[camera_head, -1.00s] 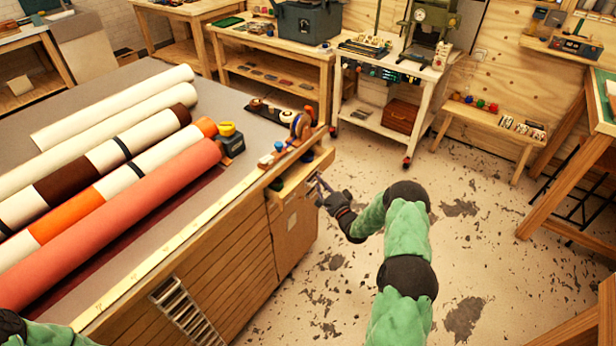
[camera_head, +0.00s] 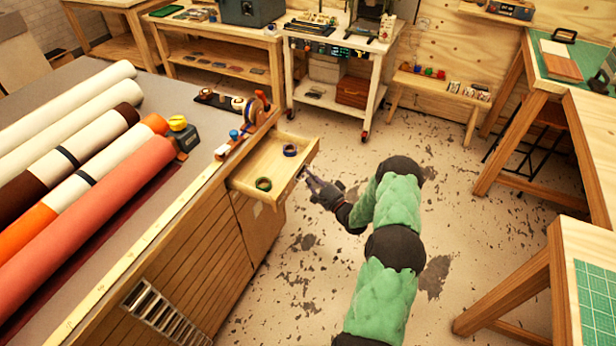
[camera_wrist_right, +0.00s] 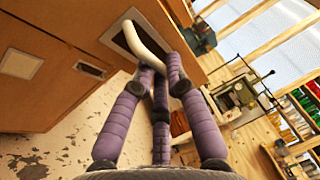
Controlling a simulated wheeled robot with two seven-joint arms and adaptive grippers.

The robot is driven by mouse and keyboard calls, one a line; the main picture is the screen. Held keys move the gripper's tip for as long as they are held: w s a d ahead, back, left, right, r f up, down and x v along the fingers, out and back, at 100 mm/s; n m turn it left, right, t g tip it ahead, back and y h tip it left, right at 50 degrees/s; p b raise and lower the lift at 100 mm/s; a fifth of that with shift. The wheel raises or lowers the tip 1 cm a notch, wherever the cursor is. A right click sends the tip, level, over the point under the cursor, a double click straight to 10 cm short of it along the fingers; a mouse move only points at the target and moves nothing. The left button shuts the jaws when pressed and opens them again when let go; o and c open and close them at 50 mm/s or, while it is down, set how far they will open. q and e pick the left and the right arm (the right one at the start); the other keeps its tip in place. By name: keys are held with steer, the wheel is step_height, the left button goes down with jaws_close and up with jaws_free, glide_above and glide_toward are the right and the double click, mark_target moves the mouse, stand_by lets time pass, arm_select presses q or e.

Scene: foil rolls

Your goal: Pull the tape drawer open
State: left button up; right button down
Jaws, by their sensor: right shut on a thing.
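The tape drawer (camera_head: 272,160) is a pale wooden drawer at the far right corner of the big table. It stands pulled out, and two rolls of tape lie in it, one green (camera_head: 263,184) and one dark blue (camera_head: 290,150). My right gripper (camera_head: 306,176) is at the drawer's front. In the right wrist view its purple fingers (camera_wrist_right: 160,80) close around the pale curved handle (camera_wrist_right: 145,42) on the drawer front. The handle is partly hidden by the fingers. My left gripper is out of view.
The big table (camera_head: 150,215) carries several large rolls, a yellow-and-black tool (camera_head: 183,133) and a tape dispenser (camera_head: 256,108) near its edge. Benches stand at the right, including one with a green mat (camera_head: 598,300). The floor around my right arm is clear.

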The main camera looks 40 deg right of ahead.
steer(key=c, duration=1.2)
jaws_free()
steer(key=shift+s, duration=0.1)
steer(key=s, duration=0.4)
steer(key=s+f, duration=0.1)
steer(key=s, duration=0.2)
steer(key=s+f, duration=0.1)
steer(key=s, duration=0.3)
steer(key=shift+s, duration=0.35)
steer(key=shift+w+a+f, duration=0.1)
